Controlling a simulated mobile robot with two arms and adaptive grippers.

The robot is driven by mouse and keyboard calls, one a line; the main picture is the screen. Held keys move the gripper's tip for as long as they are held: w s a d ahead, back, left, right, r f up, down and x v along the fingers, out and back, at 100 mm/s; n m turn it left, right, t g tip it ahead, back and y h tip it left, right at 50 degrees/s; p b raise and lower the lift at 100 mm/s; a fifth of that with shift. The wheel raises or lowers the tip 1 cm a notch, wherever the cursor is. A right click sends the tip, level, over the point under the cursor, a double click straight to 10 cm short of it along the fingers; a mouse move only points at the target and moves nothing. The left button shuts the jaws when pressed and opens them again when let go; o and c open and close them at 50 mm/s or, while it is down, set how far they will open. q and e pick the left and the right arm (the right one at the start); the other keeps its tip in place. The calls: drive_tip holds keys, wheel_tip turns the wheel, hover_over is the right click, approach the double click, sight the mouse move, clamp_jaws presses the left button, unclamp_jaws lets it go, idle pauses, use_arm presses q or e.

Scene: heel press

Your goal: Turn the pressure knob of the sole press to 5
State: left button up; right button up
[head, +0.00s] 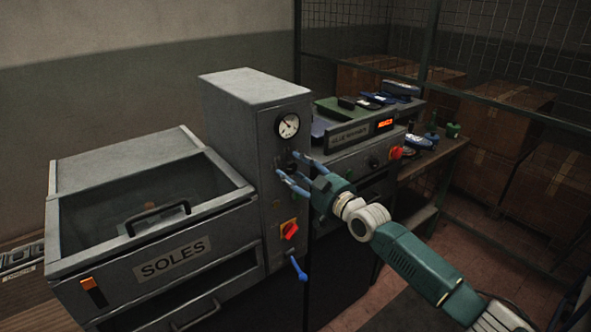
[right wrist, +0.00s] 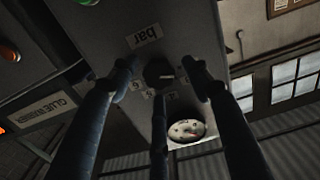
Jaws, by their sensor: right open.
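The sole press (head: 258,95) is a grey cabinet beside the SOLES drawer unit. Its pressure knob (right wrist: 158,73) shows in the right wrist view as a small dark round knob with a pale pointer line. Small number tags (right wrist: 134,83) sit around it, too small to read surely, and a "bar" label (right wrist: 145,37) is next to it. My right gripper (head: 288,166) is open in front of the panel; in the right wrist view its three fingers (right wrist: 160,77) spread around the knob. I cannot tell whether they touch it. In the head view, the fingers largely cover the knob. My left gripper is out of view.
A round gauge (head: 288,125) is above the knob. A red switch on a yellow plate (head: 289,229) and a blue lever (head: 298,268) are below. The glue warmer (head: 349,135), with a red button (head: 396,153), stands close on the right.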

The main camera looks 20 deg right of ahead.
drive_tip(key=shift+c, duration=1.3)
drive_tip(key=c, duration=0.9)
